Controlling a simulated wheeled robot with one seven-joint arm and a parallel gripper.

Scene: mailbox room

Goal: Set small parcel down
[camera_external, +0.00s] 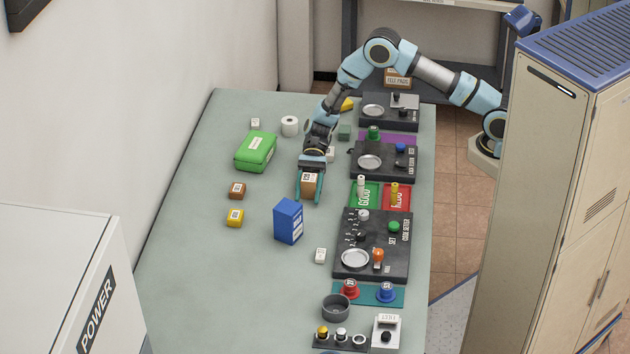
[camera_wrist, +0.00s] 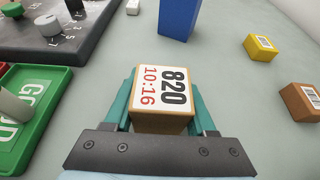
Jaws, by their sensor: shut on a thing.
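A small brown parcel (camera_external: 308,183) is held between the teal fingers of my gripper (camera_external: 310,190), over the middle of the table. In the wrist view the parcel (camera_wrist: 163,95) has a white label on top that reads 820 and 10:16. My gripper (camera_wrist: 163,112) is shut on it, with one finger on each side. The parcel's underside is hidden, so I cannot tell whether it touches the table.
The grey-green table (camera_external: 185,290) has bare room left of the blue box (camera_external: 288,221). A green case (camera_external: 256,152), a brown block (camera_external: 237,191) and a yellow block (camera_external: 235,218) are at left. Black control panels (camera_external: 350,225) and green and red trays (camera_external: 396,205) line the right side.

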